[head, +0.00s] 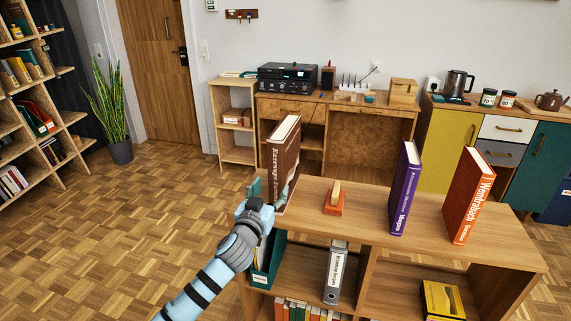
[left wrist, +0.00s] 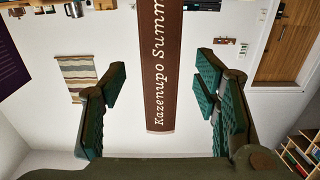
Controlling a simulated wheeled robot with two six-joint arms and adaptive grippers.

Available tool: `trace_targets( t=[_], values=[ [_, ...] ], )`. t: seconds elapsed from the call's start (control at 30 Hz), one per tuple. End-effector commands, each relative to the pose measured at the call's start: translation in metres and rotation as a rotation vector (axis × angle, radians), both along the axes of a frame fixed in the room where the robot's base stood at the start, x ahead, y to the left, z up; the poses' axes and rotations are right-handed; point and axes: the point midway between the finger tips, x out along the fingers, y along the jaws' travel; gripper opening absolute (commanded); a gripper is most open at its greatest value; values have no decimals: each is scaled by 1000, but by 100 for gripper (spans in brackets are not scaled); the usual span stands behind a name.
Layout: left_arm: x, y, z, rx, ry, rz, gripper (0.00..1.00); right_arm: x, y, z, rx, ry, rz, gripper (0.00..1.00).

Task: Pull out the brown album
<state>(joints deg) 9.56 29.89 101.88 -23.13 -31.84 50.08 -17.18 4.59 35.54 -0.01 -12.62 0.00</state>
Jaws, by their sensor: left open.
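The brown album (head: 284,150) stands upright at the left end of the low wooden shelf's top, with pale lettering on its spine. My left gripper (head: 270,190) is open at the album's lower spine, one finger to each side of it. In the left wrist view the album's spine (left wrist: 160,60) comes down between the two spread green-padded fingers of the left gripper (left wrist: 160,90), with gaps on both sides. I cannot tell whether the fingertips reach past the spine. My right gripper is not in view.
On the shelf top (head: 310,222) stand a small orange object (head: 334,203), a purple book (head: 405,188) and an orange-red book (head: 468,197), spaced apart. Below are a teal file (head: 266,265) and a grey binder (head: 336,272). The parquet floor (head: 130,220) at left is clear.

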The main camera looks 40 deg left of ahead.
Motion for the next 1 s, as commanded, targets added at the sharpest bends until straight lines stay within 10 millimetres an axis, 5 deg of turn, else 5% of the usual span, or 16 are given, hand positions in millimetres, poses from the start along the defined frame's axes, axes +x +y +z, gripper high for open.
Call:
trace_targets(
  t=[1.0],
  values=[
    [32,11,0,-1,-1,0,56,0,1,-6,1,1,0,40]
  ],
)
